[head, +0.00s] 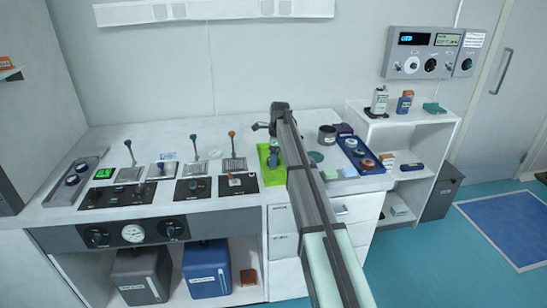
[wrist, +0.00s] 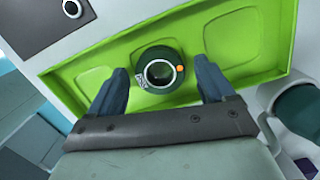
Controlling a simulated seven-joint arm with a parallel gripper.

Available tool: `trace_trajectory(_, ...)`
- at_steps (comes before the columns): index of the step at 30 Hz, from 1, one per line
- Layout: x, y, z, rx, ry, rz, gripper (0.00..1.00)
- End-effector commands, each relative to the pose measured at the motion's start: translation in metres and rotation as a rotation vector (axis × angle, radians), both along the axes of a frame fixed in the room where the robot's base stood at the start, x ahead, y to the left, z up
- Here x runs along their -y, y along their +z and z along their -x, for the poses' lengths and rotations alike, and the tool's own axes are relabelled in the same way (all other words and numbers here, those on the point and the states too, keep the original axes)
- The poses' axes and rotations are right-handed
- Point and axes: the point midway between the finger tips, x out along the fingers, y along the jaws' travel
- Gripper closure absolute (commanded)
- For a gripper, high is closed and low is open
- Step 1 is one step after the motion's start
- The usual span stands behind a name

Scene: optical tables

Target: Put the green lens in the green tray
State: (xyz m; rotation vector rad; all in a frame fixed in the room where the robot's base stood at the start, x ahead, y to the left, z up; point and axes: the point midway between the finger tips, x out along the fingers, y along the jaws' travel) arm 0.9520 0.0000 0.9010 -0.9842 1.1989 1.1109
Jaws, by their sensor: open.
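The green tray (wrist: 278,38) fills the upper part of the wrist view, with a raised rim and several shallow compartments. The green lens (wrist: 161,55), a dark green round piece with a dark centre, a small label and an orange dot, is in the tray's middle compartment. My gripper (wrist: 160,75) is open, one blue-grey finger on each side of the lens, with gaps showing between. In the head view the green tray (head: 273,179) lies on the bench, partly hidden behind my arm. The lens cannot be made out there.
A blue tray (head: 375,170) with several round pieces is right of my arm, near a dark cup (head: 327,135). A control panel with levers (head: 195,150) stands left of the green tray. A dark green round object (wrist: 298,108) is right of the gripper in the wrist view.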

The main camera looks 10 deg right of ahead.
Motion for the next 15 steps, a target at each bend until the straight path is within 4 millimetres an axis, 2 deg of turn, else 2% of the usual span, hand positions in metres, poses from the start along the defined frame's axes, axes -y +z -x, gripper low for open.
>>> trace_trajectory(5, 0.0, 0.003, 0.0, 0.0, 0.0, 0.0, 0.18)
trace_trajectory(8, 0.001, 0.012, 0.0, 0.001, 0.0, 0.0, 0.18)
trace_trajectory(15, 0.006, 0.053, 0.0, 0.003, 0.0, 0.001, 0.18)
